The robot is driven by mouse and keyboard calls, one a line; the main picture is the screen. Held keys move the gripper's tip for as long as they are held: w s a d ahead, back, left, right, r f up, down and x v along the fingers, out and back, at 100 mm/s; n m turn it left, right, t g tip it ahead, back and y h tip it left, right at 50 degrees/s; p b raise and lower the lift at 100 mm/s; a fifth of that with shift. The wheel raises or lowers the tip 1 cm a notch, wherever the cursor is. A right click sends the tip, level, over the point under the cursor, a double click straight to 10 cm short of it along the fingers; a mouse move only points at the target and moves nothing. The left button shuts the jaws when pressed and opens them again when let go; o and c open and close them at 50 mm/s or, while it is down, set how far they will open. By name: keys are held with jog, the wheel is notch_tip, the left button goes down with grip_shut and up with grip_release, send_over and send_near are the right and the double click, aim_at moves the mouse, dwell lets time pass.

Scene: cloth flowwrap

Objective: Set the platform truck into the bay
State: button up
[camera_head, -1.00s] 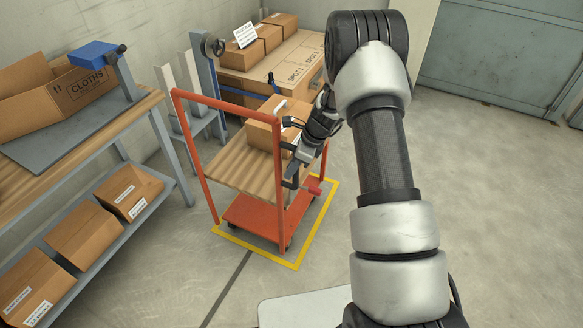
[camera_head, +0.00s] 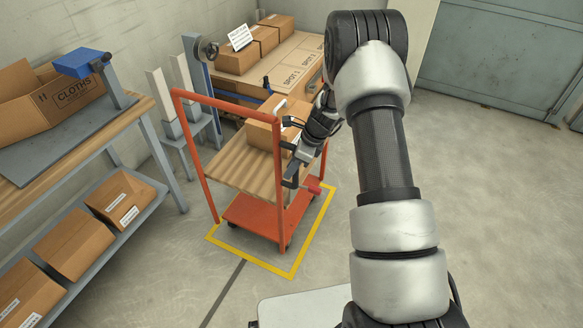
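The orange platform truck (camera_head: 256,215) stands in the middle, carrying a wooden board (camera_head: 240,170) and a cardboard box (camera_head: 263,135). The bay is a yellow outline (camera_head: 258,264) on the floor. The truck's near end lies inside the near yellow line, with a strip of floor between. The far line is hidden behind the truck. My gripper (camera_head: 294,172) is at the truck's right post, by a dark bracketed handle, and appears shut on it; its fingertips are small and partly hidden.
A workbench (camera_head: 85,140) with boxes on its lower shelf stands at left. The floor (camera_head: 480,200) at right is clear.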

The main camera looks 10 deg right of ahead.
jog(key=shift+o, duration=1.1)
jog(key=p+v, duration=0.2)
jog(key=v, duration=1.5)
jog(key=shift+r, duration=0.25)
